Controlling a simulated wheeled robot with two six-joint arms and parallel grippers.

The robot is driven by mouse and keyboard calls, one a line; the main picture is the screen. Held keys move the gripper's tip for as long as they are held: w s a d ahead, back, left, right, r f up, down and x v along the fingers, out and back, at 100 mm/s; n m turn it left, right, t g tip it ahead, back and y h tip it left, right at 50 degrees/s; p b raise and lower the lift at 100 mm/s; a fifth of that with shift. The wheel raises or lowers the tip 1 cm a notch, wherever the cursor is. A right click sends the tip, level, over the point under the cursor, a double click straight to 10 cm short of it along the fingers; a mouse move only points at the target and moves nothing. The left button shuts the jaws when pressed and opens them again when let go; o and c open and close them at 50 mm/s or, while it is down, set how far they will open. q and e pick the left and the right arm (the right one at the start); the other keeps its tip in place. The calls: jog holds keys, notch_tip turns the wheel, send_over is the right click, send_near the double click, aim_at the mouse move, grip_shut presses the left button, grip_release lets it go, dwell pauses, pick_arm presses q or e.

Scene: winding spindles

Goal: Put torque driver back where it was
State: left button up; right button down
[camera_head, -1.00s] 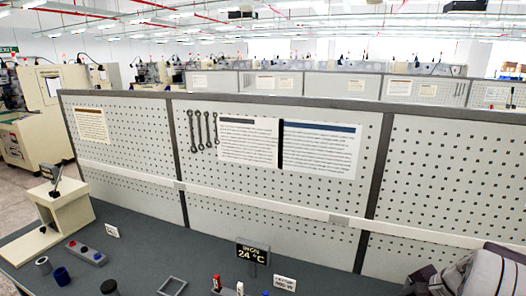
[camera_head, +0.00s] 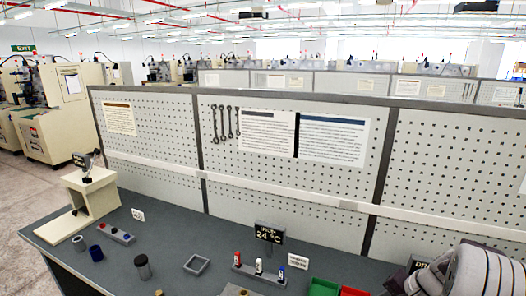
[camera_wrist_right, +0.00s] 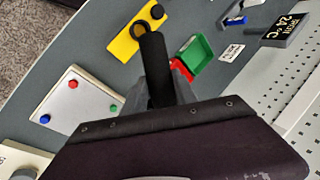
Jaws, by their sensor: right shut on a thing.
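In the right wrist view my right gripper (camera_wrist_right: 158,95) is shut on a black cylindrical handle, which I take for the torque driver (camera_wrist_right: 153,62). Its upper end reaches over the edge of a yellow plate (camera_wrist_right: 122,44). I cannot tell whether the driver touches the plate. My left gripper is in neither view. In the head view my right arm is at the lower right, and its fingertips are not visible.
A green bin (camera_head: 323,287) and a red bin (camera_wrist_right: 182,69) stand close to the held driver. A white board with coloured buttons (camera_wrist_right: 76,103) lies on the bench. A temperature display (camera_head: 269,234) and marker rack (camera_head: 259,274) stand before the pegboard (camera_head: 290,178).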

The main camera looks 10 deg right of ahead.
jog(key=s+a+f+n+g+y, duration=0.1)
jog(key=a+f+n+g, duration=0.15)
jog(key=a+n, duration=0.55)
jog(key=s+a+f+n+g+y, duration=0.2)
jog(key=a+f+n, duration=0.1)
jog(key=a, duration=0.9)
jog(key=shift+n+t, duration=0.25)
jog(key=shift+n, duration=0.05)
notch_tip(320, 180, down, 10)
jog(key=b, duration=1)
jog(key=shift+w+a, duration=0.1)
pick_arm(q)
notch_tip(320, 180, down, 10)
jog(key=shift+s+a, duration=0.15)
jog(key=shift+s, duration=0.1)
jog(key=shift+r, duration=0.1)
pick_arm(e)
jog(key=shift+r, duration=0.1)
